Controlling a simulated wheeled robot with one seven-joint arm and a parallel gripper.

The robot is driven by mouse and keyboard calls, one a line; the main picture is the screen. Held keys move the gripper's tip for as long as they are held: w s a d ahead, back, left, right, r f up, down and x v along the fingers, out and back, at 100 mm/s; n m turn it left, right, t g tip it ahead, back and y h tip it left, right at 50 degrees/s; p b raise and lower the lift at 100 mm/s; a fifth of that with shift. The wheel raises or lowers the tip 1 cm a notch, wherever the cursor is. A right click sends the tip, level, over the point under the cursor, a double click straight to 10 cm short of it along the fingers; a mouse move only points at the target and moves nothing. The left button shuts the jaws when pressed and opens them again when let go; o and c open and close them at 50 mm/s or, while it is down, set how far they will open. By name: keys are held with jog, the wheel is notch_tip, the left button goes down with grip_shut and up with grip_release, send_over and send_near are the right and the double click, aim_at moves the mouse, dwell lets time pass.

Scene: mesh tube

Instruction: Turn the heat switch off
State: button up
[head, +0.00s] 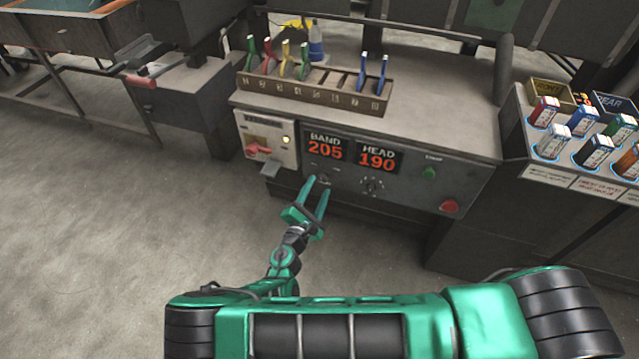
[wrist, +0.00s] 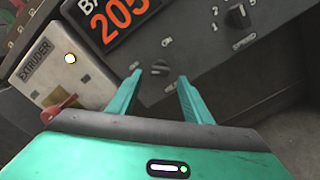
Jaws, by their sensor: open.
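A small black rotary switch (wrist: 159,67) sits on the dark control panel below the BAND display, with an ON label at its upper right. Another small label to its left is hard to read, and I cannot tell which way the switch points. In the head view the switch (head: 323,178) is partly behind my gripper (head: 318,185). My gripper is open and empty, and its fingertips show on either side of the switch in the wrist view (wrist: 160,77). Whether they touch it cannot be told.
A white EXTRUDER box (head: 265,137) with a red lever (head: 260,149) and a lit lamp is left of the switch. A tool rack (head: 312,96) stands above.

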jog(key=v, duration=0.6)
jog(key=shift+s+a, duration=0.15)
jog(key=shift+s, duration=0.25)
